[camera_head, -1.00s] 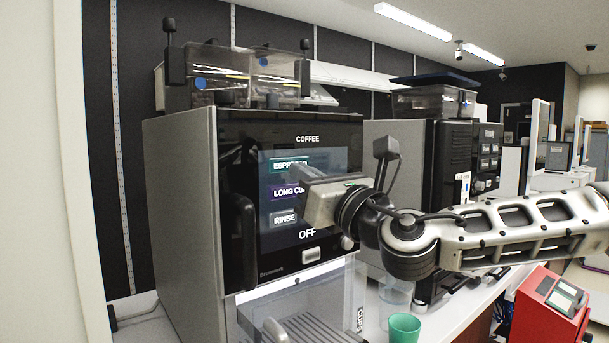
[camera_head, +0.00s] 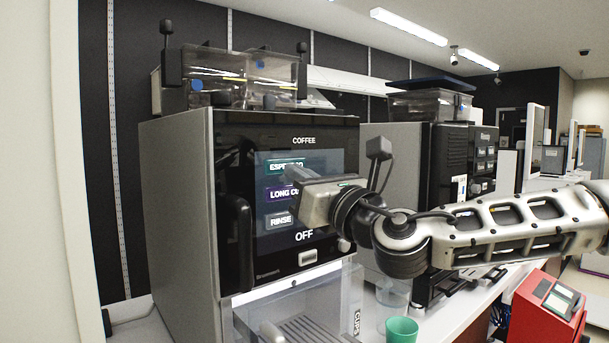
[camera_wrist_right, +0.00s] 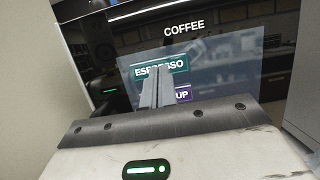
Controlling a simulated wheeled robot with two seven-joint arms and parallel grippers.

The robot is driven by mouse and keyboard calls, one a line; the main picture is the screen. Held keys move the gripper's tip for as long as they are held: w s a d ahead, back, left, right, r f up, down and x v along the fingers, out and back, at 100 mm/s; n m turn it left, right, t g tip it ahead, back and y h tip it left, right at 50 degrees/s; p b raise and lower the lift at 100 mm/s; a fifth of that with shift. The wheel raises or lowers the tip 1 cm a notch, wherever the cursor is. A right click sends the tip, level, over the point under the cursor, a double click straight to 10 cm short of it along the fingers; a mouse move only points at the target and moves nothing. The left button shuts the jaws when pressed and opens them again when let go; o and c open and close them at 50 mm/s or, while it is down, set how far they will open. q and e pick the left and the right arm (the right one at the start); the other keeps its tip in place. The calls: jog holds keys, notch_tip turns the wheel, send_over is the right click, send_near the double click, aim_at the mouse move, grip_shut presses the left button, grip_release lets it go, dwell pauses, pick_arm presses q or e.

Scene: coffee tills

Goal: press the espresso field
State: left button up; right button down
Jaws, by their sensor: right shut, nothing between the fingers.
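The coffee machine's dark touch screen (camera_head: 328,163) carries a green espresso field (camera_head: 284,167), a purple long cup field (camera_head: 281,193) and a grey rinse field (camera_head: 278,220). My right gripper (camera_head: 292,174) is shut and empty, with its fingertips in front of the screen at the espresso field's lower right. In the right wrist view the shut fingers (camera_wrist_right: 157,76) overlap the lower middle of the espresso field (camera_wrist_right: 147,69) and partly cover the long cup field (camera_wrist_right: 183,95). I cannot tell whether the tips touch the glass. My left gripper is not in view.
A black door handle (camera_head: 238,240) stands out left of the screen. A second coffee machine (camera_head: 455,150) stands behind my right arm. A green cup (camera_head: 401,330) and a red card terminal (camera_head: 545,305) are at the lower right.

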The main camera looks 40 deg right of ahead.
jog(key=s, duration=0.5)
jog(key=shift+d+p, duration=0.15)
jog(key=shift+p, duration=0.25)
dwell(0.7)
